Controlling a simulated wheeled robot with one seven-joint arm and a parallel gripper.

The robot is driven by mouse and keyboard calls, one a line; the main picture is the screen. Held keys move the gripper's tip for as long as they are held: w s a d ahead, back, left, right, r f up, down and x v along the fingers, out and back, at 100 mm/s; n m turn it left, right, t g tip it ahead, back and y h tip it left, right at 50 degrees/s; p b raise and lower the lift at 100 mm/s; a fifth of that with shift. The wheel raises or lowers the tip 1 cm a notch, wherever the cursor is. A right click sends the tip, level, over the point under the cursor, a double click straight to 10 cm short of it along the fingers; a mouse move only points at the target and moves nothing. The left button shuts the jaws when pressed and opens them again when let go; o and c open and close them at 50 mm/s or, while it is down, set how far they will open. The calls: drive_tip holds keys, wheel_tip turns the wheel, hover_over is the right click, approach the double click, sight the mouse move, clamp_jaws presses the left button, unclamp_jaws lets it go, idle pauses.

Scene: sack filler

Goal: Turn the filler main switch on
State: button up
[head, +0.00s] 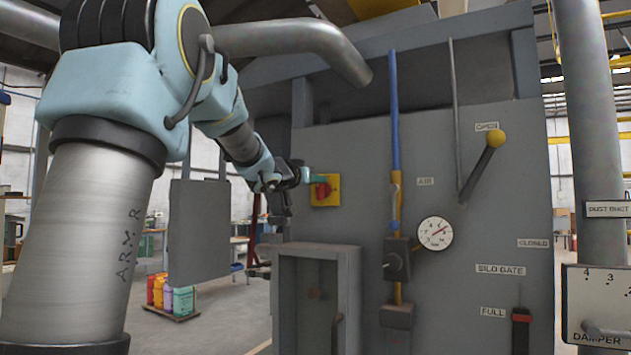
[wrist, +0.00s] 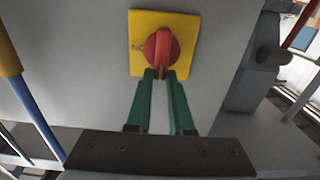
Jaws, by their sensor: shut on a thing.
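The main switch is a red rotary knob (wrist: 160,48) on a yellow square plate (wrist: 187,20), mounted on the grey filler panel. In the wrist view the knob's grip bar points along the line of my fingers, and dark lettering shows on the plate at its left. In the head view the plate (head: 333,202) is at the panel's left part, with the red knob (head: 322,190) partly covered by my gripper. My gripper (wrist: 160,74) has its two green fingers closed around the lower end of the knob's bar. It also shows in the head view (head: 312,179), coming from the left.
A blue and yellow air pipe (head: 395,130) with a pressure gauge (head: 435,233) is right of the switch. A yellow-knobbed silo gate lever (head: 485,165) is further right. An open grey box (head: 312,250) is below the switch, and a grey plate (head: 200,232) stands at left.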

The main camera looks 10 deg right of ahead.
clamp_jaws()
drive_tip(key=m+b, duration=0.1)
drive_tip(key=m, duration=0.2)
drive_tip(key=s+d+m+b, duration=0.1)
drive_tip(key=m, duration=0.2)
drive_tip(key=f+m+b, duration=0.1)
drive_tip(key=m+b, duration=0.1)
drive_tip(key=m, duration=0.1)
drive_tip(key=shift+s+d, duration=0.2)
drive_tip(key=m+b, duration=0.1)
drive_tip(key=m, duration=0.1)
drive_tip(key=f+m+b, duration=0.1)
drive_tip(key=m, duration=0.1)
drive_tip(key=shift+s+d+m, duration=0.15)
drive_tip(key=shift+d+m, duration=0.05)
drive_tip(key=shift+m, duration=0.1)
drive_tip(key=shift+d+f+m+b, duration=0.1)
drive_tip(key=shift+f+m+b, duration=0.1)
drive_tip(key=shift+m+b, duration=0.65)
drive_tip(key=shift+f+m+b, duration=0.2)
drive_tip(key=shift+m+b, duration=0.25)
drive_tip(key=shift+m, duration=0.8)
drive_tip(key=o, duration=0.7)
unclamp_jaws()
